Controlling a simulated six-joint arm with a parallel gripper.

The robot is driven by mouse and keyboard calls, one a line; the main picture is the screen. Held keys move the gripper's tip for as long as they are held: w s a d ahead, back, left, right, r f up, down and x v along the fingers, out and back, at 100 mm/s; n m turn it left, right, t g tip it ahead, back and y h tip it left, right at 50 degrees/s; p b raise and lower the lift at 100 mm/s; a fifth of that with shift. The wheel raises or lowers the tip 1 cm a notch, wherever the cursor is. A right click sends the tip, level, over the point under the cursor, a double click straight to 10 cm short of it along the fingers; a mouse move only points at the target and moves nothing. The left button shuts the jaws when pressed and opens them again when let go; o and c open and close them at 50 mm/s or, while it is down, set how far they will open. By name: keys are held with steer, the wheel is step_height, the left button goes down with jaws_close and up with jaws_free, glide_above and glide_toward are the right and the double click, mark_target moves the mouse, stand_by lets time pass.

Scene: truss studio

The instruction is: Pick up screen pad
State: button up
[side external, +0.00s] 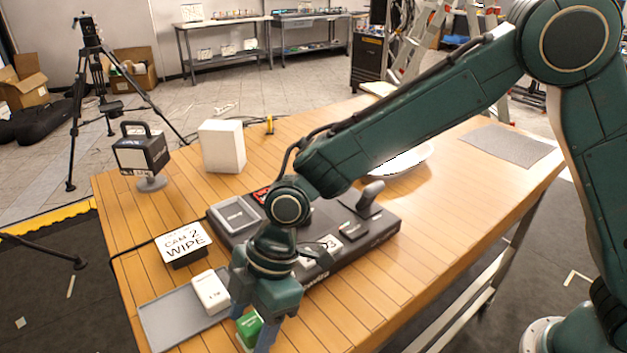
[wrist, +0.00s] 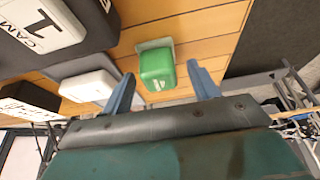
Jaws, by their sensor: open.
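A green block (side external: 249,326) with small, unreadable white lettering stands on a pale square base at the table's near edge. It is the likeliest screen pad, though I cannot read that name on it. In the wrist view the green block (wrist: 157,68) shows between and just beyond my blue fingers. My gripper (wrist: 163,92) is open, one finger on each side of the block, with gaps visible. In the side view my gripper (side external: 252,328) points down over the block and partly hides it.
A white block (side external: 210,291) stands on a grey tray (side external: 163,318) close by. A CAM 2 WIPE block (side external: 184,243) and a dark console (side external: 378,234) with labelled pads lie beyond. A white box (side external: 222,146) stands further back. The table's right side is mostly clear.

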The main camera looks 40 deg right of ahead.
mark_target(251, 321)
steer(key=shift+c, duration=0.4)
steer(key=c, duration=1)
steer(key=shift+r, duration=0.1)
step_height(251, 321, up, 20)
steer(key=shift+f, duration=0.1)
stand_by(0.6)
